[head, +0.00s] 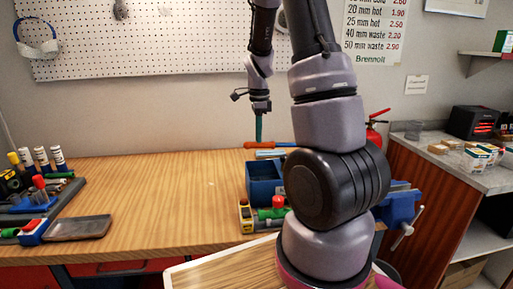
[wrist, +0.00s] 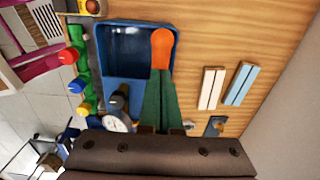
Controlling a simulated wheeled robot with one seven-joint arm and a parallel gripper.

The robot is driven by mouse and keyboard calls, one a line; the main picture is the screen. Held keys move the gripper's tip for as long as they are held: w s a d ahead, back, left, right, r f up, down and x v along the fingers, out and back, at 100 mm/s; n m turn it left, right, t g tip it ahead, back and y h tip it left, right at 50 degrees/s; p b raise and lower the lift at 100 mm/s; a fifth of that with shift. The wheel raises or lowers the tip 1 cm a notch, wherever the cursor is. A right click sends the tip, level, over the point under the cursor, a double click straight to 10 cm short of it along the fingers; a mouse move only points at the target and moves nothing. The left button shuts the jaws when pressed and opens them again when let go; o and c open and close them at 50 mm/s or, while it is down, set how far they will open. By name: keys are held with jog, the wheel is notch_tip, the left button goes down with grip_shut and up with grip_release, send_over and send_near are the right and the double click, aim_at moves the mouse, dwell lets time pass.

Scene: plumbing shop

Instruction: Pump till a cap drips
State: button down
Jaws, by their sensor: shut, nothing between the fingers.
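The pump has a blue tank (head: 262,182) and an orange-gripped lever (head: 280,145). In the wrist view, the tank (wrist: 135,42) looks open at the top, with the orange grip (wrist: 162,48) over its edge and a round gauge (wrist: 117,121) nearby. My gripper (head: 259,138) points down with its green fingers shut and empty. Its tips (wrist: 163,72) line up with the orange grip; I cannot tell whether they touch. Beside the tank is a green pipe run with a red cap (wrist: 67,56), a blue cap (wrist: 77,86) and a yellow cap (wrist: 84,108). I cannot make out water on them.
A blue vise (head: 401,207) is at the bench's right end, partly behind my arm. The middle of the bench (head: 165,185) is clear.

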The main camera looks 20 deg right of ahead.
jog(key=f, duration=0.3)
jog(key=shift+w+a, duration=0.1)
jog(key=shift+a, duration=0.15)
notch_tip(320, 180, up, 12)
jog(key=d, duration=0.2)
jog(key=shift+s, duration=0.3)
jog(key=shift+r, duration=0.1)
jog(key=shift+r, duration=2.45)
jog(key=s+a+r+n+t+y, duration=0.1)
jog(key=s+a+r+n+t, duration=0.2)
jog(key=s+a+n, duration=0.3)
jog(key=s+a+r+n+t+y, duration=0.1)
jog(key=s+a+r+n+t, duration=0.3)
jog(key=s+a+n, duration=0.3)
jog(key=s+r+n, duration=0.1)
jog(key=s+n, duration=0.3)
jog(key=s, duration=0.2)
jog(key=shift+s+r, duration=0.3)
jog(key=shift+s, duration=0.1)
